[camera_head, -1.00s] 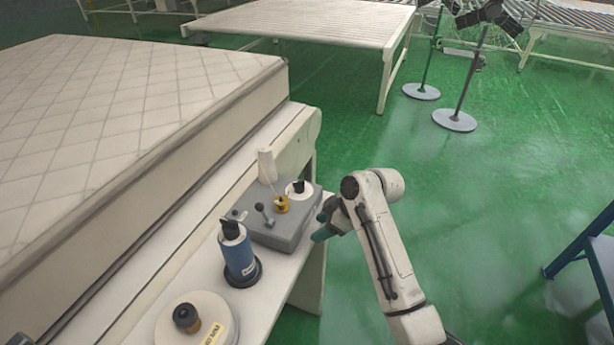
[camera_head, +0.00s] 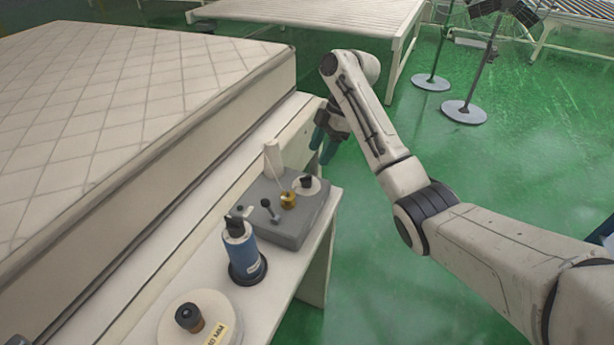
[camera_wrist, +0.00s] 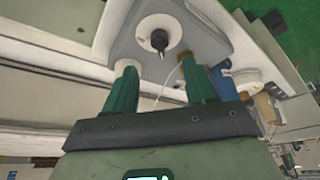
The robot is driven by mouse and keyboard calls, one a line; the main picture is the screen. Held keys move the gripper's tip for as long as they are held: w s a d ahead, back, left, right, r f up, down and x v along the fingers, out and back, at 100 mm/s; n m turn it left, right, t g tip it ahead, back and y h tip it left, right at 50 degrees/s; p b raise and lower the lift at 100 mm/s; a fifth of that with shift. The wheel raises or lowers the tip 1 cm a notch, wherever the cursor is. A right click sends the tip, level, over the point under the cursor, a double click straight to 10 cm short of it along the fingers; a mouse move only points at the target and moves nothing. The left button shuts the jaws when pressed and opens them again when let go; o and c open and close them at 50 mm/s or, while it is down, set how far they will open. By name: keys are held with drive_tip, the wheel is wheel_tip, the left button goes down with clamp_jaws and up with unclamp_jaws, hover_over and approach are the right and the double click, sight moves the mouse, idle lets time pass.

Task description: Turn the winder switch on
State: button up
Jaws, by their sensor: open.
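The winder is a grey box (camera_head: 290,222) on the white side table. It carries a small black-knobbed lever (camera_head: 270,210) that looks like its switch, a brass piece (camera_head: 288,200), a white disc with a black knob (camera_head: 307,183), and a white post (camera_head: 272,158). My gripper (camera_head: 322,150) is open and empty, with green fingers pointing down above the far end of the box. In the wrist view, the fingers (camera_wrist: 160,72) straddle the view below the white disc (camera_wrist: 158,37). The lever cannot be made out there.
A blue cylinder (camera_head: 243,250) and a round white spool (camera_head: 193,332) stand on the table (camera_head: 268,285) nearer me. A large quilted mattress (camera_head: 120,100) lies to the left. A slatted conveyor (camera_head: 310,20) stands behind.

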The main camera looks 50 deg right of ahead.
sight(308, 176)
drive_tip(key=b+x, duration=0.3)
drive_tip(key=x, duration=0.3)
drive_tip(key=shift+w+a+f+b, duration=0.1)
drive_tip(key=shift+f+b, duration=0.2)
drive_tip(key=shift+x, duration=1.2)
drive_tip(key=shift+p, duration=0.3)
drive_tip(key=c, duration=1)
